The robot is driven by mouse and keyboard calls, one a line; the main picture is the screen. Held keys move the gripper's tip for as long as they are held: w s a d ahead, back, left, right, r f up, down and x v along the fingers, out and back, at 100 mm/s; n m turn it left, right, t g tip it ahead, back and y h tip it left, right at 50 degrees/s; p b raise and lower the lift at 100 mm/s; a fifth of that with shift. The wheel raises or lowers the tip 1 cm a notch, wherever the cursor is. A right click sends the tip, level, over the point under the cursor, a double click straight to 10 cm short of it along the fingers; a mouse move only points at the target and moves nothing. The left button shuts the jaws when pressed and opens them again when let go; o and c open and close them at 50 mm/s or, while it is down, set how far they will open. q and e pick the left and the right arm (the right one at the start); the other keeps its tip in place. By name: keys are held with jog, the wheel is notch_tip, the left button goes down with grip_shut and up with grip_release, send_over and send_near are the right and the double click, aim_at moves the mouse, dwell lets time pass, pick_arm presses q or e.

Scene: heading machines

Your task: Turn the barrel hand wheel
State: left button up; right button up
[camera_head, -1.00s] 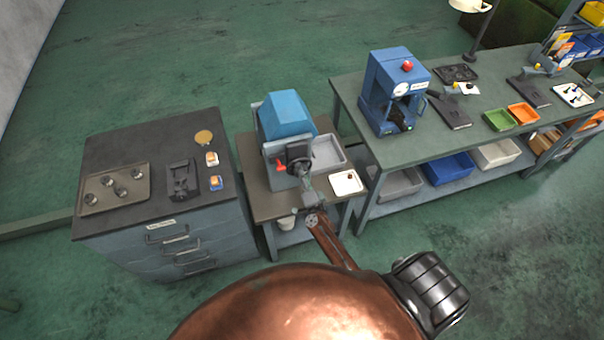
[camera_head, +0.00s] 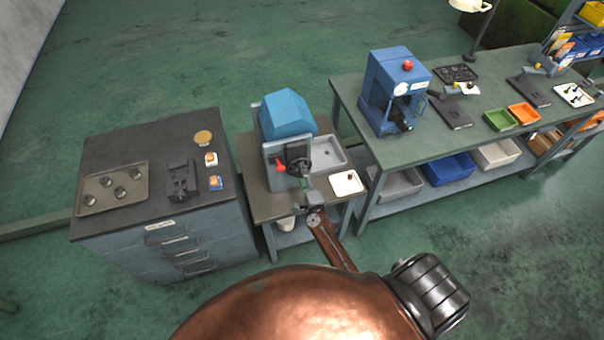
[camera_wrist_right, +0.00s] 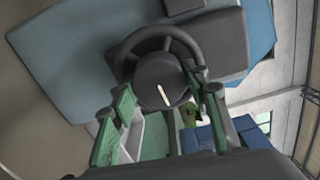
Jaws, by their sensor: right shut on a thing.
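The barrel hand wheel (camera_head: 298,158) is a dark ring on the front of the blue barrel machine (camera_head: 287,114). In the right wrist view, the wheel (camera_wrist_right: 128,48) shows close up with a dark round hub (camera_wrist_right: 160,80) bearing a white line. My right gripper (camera_head: 304,183) is at the wheel from the front. The right wrist view shows the gripper (camera_wrist_right: 160,88) with its green-padded fingers on either side of the hub, shut on the wheel. The exact contact is partly hidden. My left gripper is not in view.
A grey basin (camera_head: 329,154) and a white tray (camera_head: 346,182) sit right of the wheel. A drawer cabinet (camera_head: 120,222) stands left. A long workbench (camera_head: 440,146) with a blue press (camera_head: 391,88) stands right. Green floor is open in front.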

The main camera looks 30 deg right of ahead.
jog(key=o, duration=1.2)
jog(key=shift+c, duration=0.2)
jog(key=shift+s, duration=0.1)
jog(key=v, duration=1.1)
jog(key=shift+s, duration=0.4)
jog(key=shift+f, duration=0.1)
